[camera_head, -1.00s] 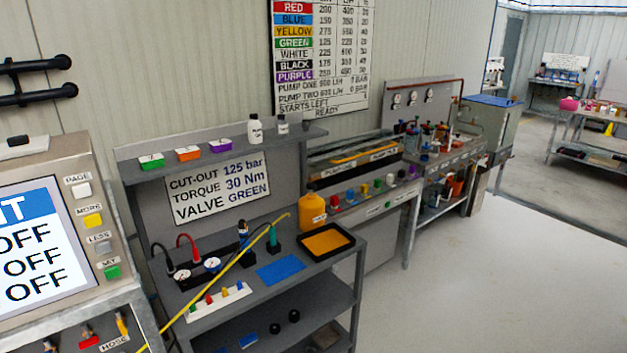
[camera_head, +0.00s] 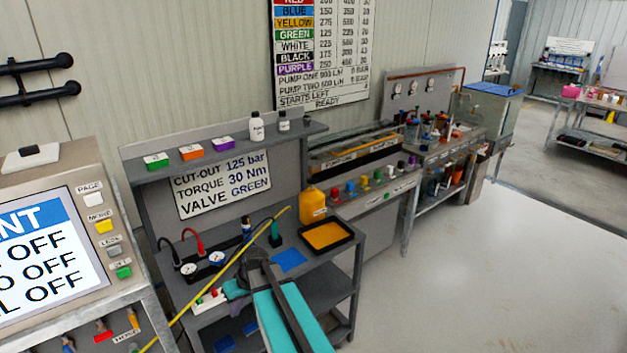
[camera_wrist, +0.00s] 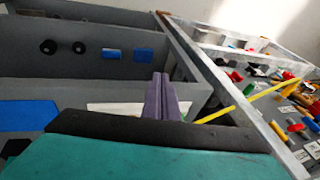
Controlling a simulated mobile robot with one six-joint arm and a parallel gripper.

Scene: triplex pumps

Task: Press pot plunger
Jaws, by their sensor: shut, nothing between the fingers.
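No part in view is clearly marked as the pot plunger, and I cannot tell which it is. A white strip with several small coloured pegs (camera_head: 208,301) lies at the front of the grey bench; my arm hides its right part. Behind it stand two round gauges with a black and a red hose, and upright dark and green-based fittings (camera_head: 275,236). My teal arm reaches over the bench's front. In the wrist view my gripper (camera_wrist: 160,78) is shut and empty, its purple-grey fingers together above a pale strip (camera_wrist: 105,108). I cannot tell whether they touch it.
A yellow hose (camera_head: 225,266) slants across the bench. A blue mat (camera_head: 289,259), a black tray with an orange-yellow inside (camera_head: 349,231) and a yellow bottle (camera_head: 312,205) are to the right. A screen console (camera_head: 45,250) stands left. The floor at right is clear.

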